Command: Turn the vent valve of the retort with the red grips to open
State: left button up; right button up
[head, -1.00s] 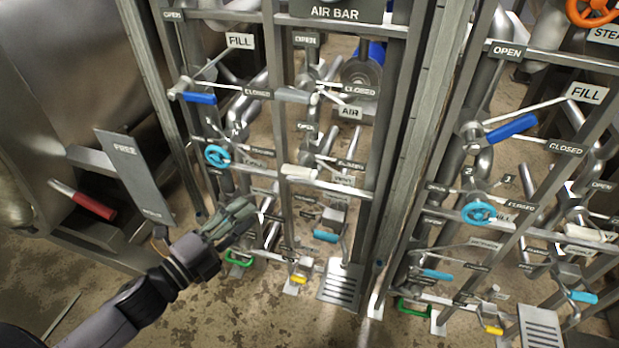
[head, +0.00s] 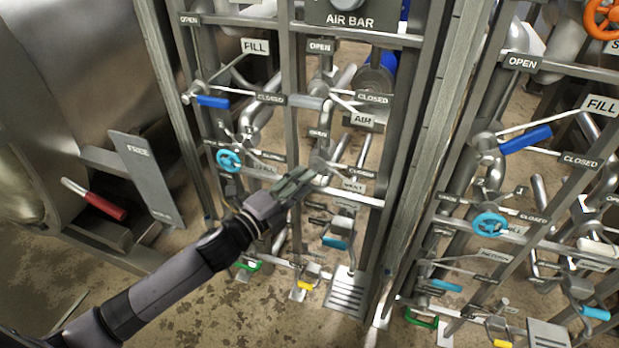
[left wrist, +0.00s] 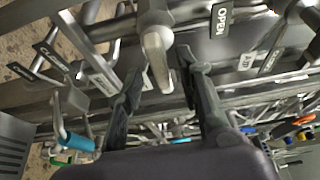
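The left valve frame stands beside a retort with a red grip (head: 105,206). A vent label (head: 355,185) is on its middle column. My left gripper (head: 308,178) is in front of that valve in the head view and hides its pale handle. In the left wrist view the pale lever handle (left wrist: 157,58) lies between the tips of my left gripper (left wrist: 162,72). The fingers are apart, with gaps visible beside the handle. An open plate (head: 318,133) is above the valve. My right gripper is in neither view.
The fill lever with blue grip (head: 212,101) and a light-blue handwheel (head: 229,160) are on the left of this frame. Metal posts (head: 405,160) rise to the right. A similar valve frame with a blue lever (head: 525,139) is further right.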

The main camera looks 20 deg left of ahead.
pick_arm(q)
jog(key=shift+x, duration=1.5)
jog(key=shift+c, duration=0.5)
grip_shut()
